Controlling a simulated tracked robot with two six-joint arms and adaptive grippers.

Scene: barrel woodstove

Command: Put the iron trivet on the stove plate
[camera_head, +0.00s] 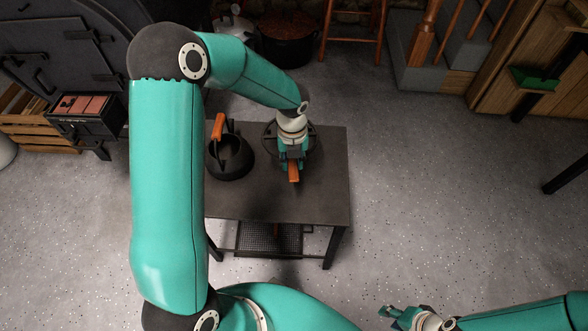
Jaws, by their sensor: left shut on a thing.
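The iron trivet (267,142) is a dark round ring with a short orange-brown handle. It is at the dark metal table's top, right of the kettle; I cannot tell whether it rests on the table or is just above. My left gripper (292,165) reaches down over it and is shut on it near the handle, hiding its middle. The black barrel stove (75,45) stands at the upper left, partly hidden by my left arm. I cannot make out the stove plate clearly. My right gripper (391,315) is open and empty at the bottom, away from the table.
A black kettle (232,160) with an orange handle stands on the table (325,195), close left of the trivet. A dark pot (287,42) stands behind the table. A wooden crate (25,125) is by the stove.

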